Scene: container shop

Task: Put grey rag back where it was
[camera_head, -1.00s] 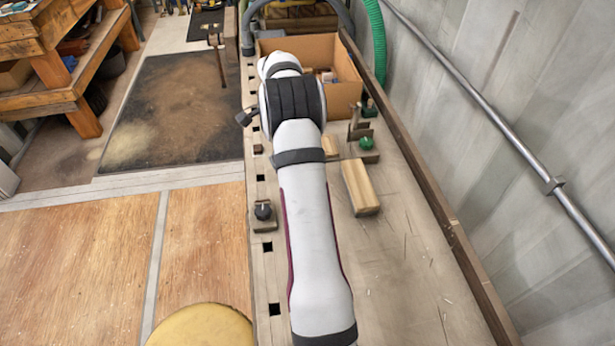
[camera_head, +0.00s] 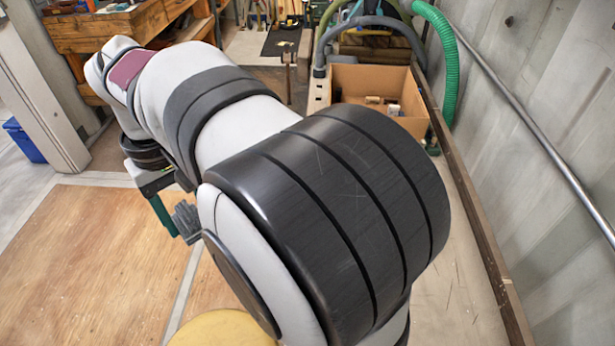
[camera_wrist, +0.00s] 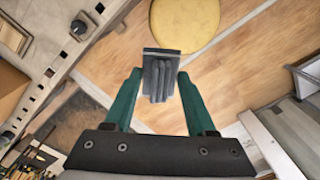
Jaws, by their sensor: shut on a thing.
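The grey rag (camera_wrist: 160,80) is held between the two green fingers of my gripper (camera_wrist: 159,72) in the wrist view. It hangs as a folded, ribbed bundle with a darker flat edge. In the head view the rag (camera_head: 187,221) shows at the tip of a green finger of my gripper (camera_head: 173,224), above the wooden floor panels and left of the bench. My arm hides much of the bench in that view, so I cannot tell what lies behind it.
A cardboard box (camera_head: 345,84) with small items stands at the back of the bench. A green hose (camera_head: 446,60) and a wall rail run along the right. A round yellow seat (camera_wrist: 185,24) is close to the rag in the wrist view. A blue bin (camera_head: 24,140) stands at left.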

